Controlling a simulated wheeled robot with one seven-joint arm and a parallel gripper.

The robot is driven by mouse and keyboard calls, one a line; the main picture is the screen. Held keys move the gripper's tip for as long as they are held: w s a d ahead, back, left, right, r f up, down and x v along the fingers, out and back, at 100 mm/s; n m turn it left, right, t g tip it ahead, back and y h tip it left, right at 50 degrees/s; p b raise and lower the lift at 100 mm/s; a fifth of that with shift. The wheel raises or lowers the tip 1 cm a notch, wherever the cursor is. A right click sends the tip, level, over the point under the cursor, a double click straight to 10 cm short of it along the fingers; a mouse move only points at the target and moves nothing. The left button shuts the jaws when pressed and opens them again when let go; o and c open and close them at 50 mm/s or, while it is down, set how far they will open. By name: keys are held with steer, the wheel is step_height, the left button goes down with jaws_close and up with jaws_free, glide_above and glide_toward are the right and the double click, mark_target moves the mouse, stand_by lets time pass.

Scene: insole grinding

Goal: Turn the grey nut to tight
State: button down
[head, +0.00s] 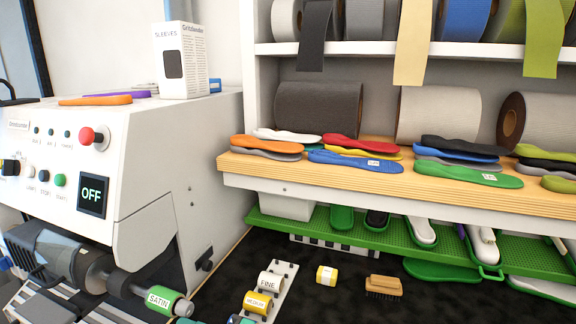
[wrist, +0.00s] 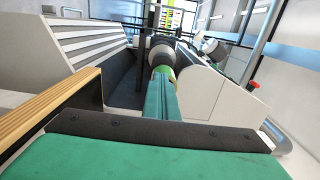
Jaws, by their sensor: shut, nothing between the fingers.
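The green SATIN sleeve (head: 166,299) sits on the dark spindle (head: 118,281) of the white grinding machine (head: 150,135). In the wrist view, the teal fingers of my gripper (wrist: 161,90) are together and empty, pointing along the spindle. They overlap the near end of the green sleeve (wrist: 164,71) and hide what is there. I cannot tell whether they touch it. The machine's display (head: 91,196) reads OFF.
A rack holds a FINE sleeve (head: 270,282) and a MEDIUM sleeve (head: 257,303). A wooden shelf (head: 330,182) with several insoles stands at the right.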

steer(key=shift+w+r, duration=0.1)
steer(key=shift+r, duration=0.85)
steer(key=shift+w+d+r, duration=0.1)
steer(key=shift+d+r, duration=0.1)
steer(key=shift+r, duration=0.15)
stand_by(0.6)
steer(key=v, duration=0.2)
steer(key=s+v, duration=0.1)
steer(key=v, duration=0.2)
steer(key=shift+d+r, duration=0.15)
stand_by(0.5)
steer(key=w+a+f, duration=0.2)
steer(key=a, duration=0.3)
steer(key=shift+w+a, duration=0.15)
steer(key=shift+a, duration=0.1)
stand_by(0.7)
